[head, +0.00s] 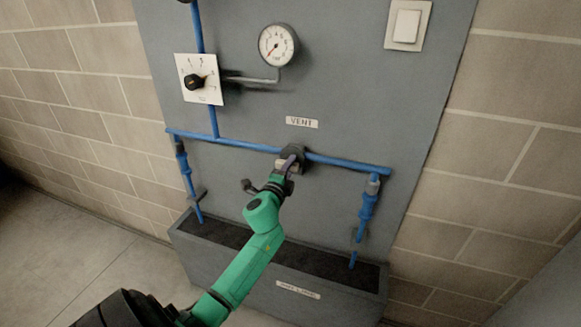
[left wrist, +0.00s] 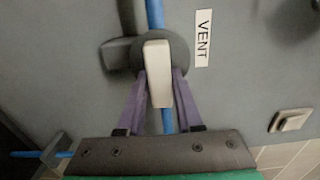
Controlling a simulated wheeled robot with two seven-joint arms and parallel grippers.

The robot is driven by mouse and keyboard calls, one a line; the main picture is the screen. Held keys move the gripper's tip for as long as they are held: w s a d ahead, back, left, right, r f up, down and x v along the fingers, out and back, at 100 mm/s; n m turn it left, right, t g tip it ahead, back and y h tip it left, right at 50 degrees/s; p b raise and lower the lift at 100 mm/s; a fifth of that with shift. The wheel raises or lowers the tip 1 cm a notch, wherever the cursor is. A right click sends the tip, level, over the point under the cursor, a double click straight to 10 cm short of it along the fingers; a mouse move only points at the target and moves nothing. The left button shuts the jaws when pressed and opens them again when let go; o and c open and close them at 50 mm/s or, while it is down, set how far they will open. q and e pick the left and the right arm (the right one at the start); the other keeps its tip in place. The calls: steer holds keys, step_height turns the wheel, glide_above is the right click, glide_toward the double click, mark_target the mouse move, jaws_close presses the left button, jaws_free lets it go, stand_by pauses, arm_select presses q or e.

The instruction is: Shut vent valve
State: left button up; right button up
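The vent valve (head: 293,153) is a dark round body on a horizontal blue pipe, below a white VENT label (head: 302,122) on the grey panel. Its pale handle (left wrist: 157,75) shows in the left wrist view and lies roughly in line with the blue pipe. My left gripper (head: 288,164) is at the valve, at the end of the green arm. In the left wrist view its two purple fingers (left wrist: 159,72) sit one on each side of the handle, their tips appearing to touch it. In the head view the gripper partly hides the handle. My right gripper is out of view.
A round gauge (head: 278,44), a dial selector (head: 199,80) and a light switch (head: 407,25) are on the panel above. Blue drop pipes with small valves (head: 366,205) hang at both sides over a grey trough (head: 333,298). Block walls flank the panel.

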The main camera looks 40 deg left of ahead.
arm_select(q)
steer(key=shift+o, duration=1.2)
steer(key=b+v, duration=0.2)
steer(key=v, duration=1.2)
steer(key=shift+s, duration=0.3)
steer(key=shift+d, duration=0.1)
